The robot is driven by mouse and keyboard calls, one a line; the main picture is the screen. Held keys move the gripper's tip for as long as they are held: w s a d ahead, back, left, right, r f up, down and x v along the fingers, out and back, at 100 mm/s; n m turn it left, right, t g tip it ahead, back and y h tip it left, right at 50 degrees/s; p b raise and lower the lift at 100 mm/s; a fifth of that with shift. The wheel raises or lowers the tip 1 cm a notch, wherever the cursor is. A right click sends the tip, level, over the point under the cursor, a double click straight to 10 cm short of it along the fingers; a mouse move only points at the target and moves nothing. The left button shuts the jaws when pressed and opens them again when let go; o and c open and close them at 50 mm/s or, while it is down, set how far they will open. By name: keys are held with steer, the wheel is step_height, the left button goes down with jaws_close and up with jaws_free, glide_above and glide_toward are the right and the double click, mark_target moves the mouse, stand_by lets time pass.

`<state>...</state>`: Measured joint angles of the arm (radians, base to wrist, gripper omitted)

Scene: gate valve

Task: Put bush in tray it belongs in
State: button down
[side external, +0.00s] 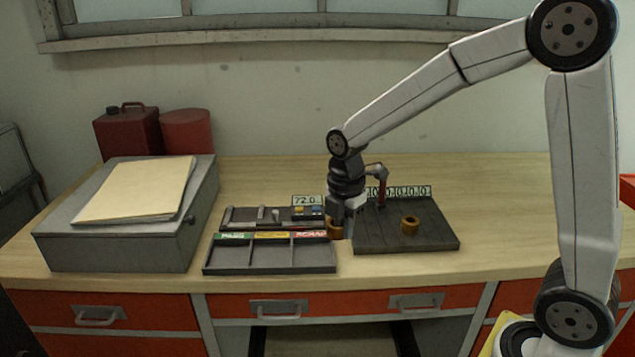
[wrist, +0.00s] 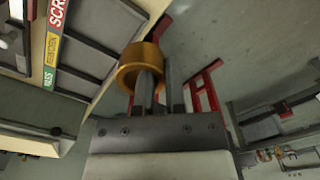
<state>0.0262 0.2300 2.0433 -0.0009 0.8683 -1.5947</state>
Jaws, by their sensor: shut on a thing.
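A brass bush (side external: 334,228) is held in my gripper (side external: 345,222), between the tray and the dark plate; it also shows in the wrist view (wrist: 143,67). One finger of my gripper (wrist: 158,85) appears to be inside the ring and the other outside its wall. The grey tray (side external: 270,268) has compartments under a green, a yellow and a red label; the red one reads SCRAP. In the wrist view the tray (wrist: 92,57) is at the upper left. A second brass bush (side external: 410,224) sits on the dark plate (side external: 385,243).
A small display (side external: 307,200) reads 72.0 behind the tray. A longer display (side external: 400,191) and a red-handled fixture (side external: 380,184) stand at the plate's back. A grey box (side external: 125,225) with a folder (side external: 135,188) is at left. Bare bench lies in front of the plate.

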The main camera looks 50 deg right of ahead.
glide_above(318, 260)
steer(key=f, duration=0.6)
steer(key=shift+s+a+f, duration=0.1)
steer(key=shift+s, duration=0.1)
steer(key=shift+w+f, duration=0.1)
steer(key=shift+w+f, duration=0.1)
steer(key=shift+f, duration=1.65)
steer(key=shift+f, duration=0.15)
steer(key=c, duration=0.7)
jaws_free()
step_height(318, 260, up, 12)
steer(key=shift+r, duration=0.2)
